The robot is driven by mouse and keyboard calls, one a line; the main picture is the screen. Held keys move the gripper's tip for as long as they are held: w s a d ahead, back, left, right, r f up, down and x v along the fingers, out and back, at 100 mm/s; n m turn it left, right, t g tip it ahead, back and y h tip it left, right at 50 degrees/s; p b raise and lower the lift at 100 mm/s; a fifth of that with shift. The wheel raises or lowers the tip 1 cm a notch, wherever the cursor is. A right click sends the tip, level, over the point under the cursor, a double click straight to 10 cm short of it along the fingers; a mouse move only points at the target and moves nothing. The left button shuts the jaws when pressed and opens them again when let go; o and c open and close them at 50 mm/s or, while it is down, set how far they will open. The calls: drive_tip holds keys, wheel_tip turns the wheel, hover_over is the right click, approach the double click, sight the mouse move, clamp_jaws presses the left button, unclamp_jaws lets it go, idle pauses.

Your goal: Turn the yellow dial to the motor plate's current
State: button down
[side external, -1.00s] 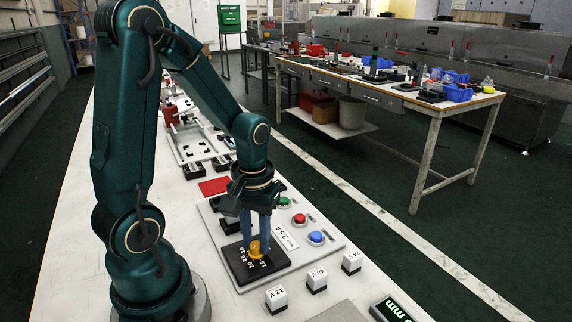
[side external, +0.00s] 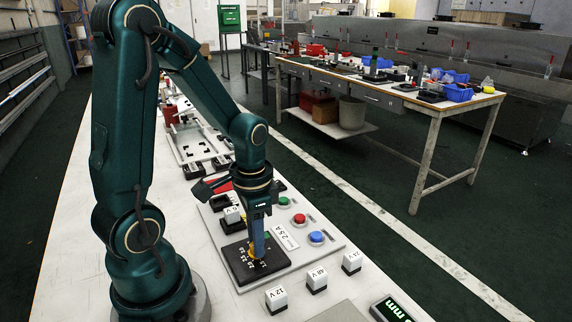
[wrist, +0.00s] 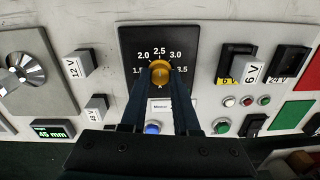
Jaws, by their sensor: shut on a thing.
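The yellow dial (wrist: 159,72) sits on a black panel (wrist: 126,41) whose printed scale includes 2.0, 2.5 and 3.0. My gripper (wrist: 160,77) is shut on the dial, one finger on each side. In the side view the gripper (side external: 258,253) points straight down at the panel (side external: 278,259) and hides most of the dial (side external: 251,251). I cannot make out which number the dial points to. The white motor plate (side external: 286,238) beside the panel reads 2.5 A. In the wrist view the plate (wrist: 159,105) shows between the fingers, partly legible.
Green, red and blue buttons (side external: 316,237) stand on the grey board right of the panel. White voltage blocks (side external: 276,298) stand at the front, near a green-lit display (side external: 391,310). Another block (side external: 232,214) sits behind the panel.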

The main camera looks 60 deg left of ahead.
sight(268, 264)
drive_tip(key=shift+m, duration=0.3)
drive_tip(key=c, duration=0.7)
unclamp_jaws()
drive_tip(key=shift+o, duration=0.2)
drive_tip(key=shift+r, duration=0.1)
drive_tip(key=shift+r, duration=2.5)
drive_tip(key=s+d+r+n+t, duration=0.1)
drive_tip(key=s+d+r+t, duration=0.1)
drive_tip(key=d+r+t, duration=0.3)
drive_tip(key=shift+s+d+r+n+t, duration=0.35)
drive_tip(key=shift+d+r, duration=0.8)
drive_tip(key=shift+d, duration=0.45)
